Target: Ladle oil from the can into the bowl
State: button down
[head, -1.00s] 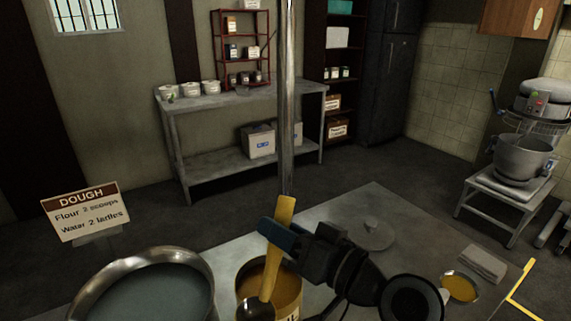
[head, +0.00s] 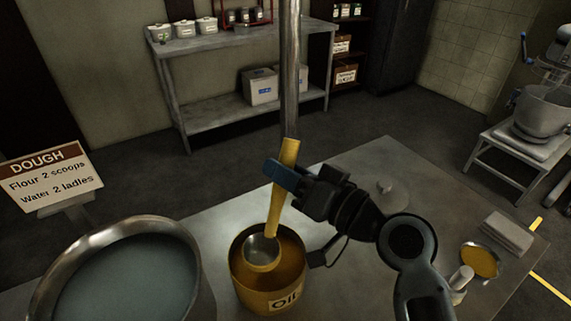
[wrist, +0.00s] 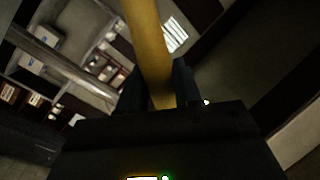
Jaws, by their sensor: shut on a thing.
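The yellow-handled ladle (head: 281,190) is gripped by its handle in my gripper (head: 287,178), above the oil can. Its metal cup is inside the mouth of the yellow can marked "Oil" (head: 283,296), over the orange oil; I cannot tell whether it holds any. In the wrist view the yellow handle (wrist: 150,50) runs between the dark fingers. A small round bowl (head: 497,270) with orange-yellow contents stands at the table's right. A large metal vessel (head: 190,243) with blue-grey liquid stands left of the can.
A grey table (head: 345,172) carries these. A round lid (head: 388,193), a folded grey cloth (head: 508,232) and a pale upright object (head: 461,280) lie to the right. A dough sign (head: 45,175) stands left. A vertical metal pole (head: 290,70) rises behind the can.

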aim_at(285, 154)
notch_tip(285, 154, down, 8)
jog(key=b, duration=0.7)
jog(key=shift+r, duration=0.2)
dwell(0.6)
notch_tip(285, 154, up, 12)
jog(key=p, duration=0.8)
jog(key=shift+f+p, duration=0.1)
jog(key=shift+p, duration=0.3)
jog(key=shift+s+f, duration=0.1)
jog(key=shift+s, duration=0.05)
